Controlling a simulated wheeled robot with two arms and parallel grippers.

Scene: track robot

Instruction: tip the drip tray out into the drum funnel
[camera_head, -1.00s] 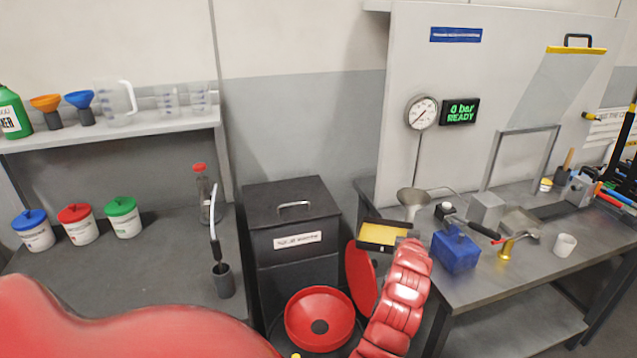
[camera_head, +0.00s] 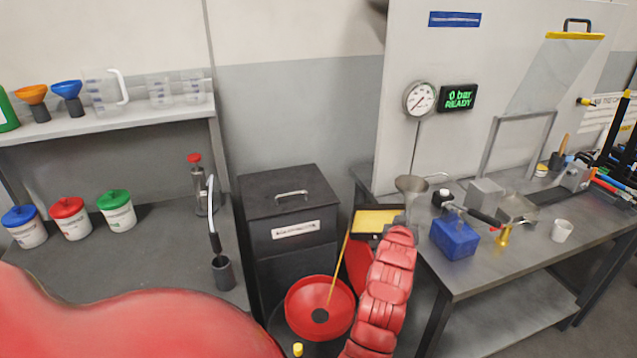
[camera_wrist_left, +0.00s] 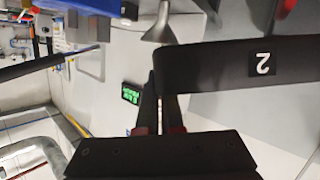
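The drip tray (camera_head: 362,236) is a shallow black tray with yellow liquid in it, in the middle of the head view. It is held in the air, tilted, above and right of the red drum funnel (camera_head: 337,291). A thin yellow stream (camera_head: 338,268) runs from its left corner down into the funnel, near the dark centre hole. My left gripper (camera_wrist_left: 160,106) is shut on the tray's black wall, which carries a label "2" in the left wrist view (camera_wrist_left: 215,72). In the head view my red arm hides the fingers. My right gripper is out of view.
A black bin (camera_head: 289,210) stands behind the funnel. A workbench (camera_head: 480,277) on the right holds a grey funnel (camera_head: 411,185), a blue container (camera_head: 455,238) and a white cup (camera_head: 562,231). A yellow cap (camera_head: 297,349) is below the funnel.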

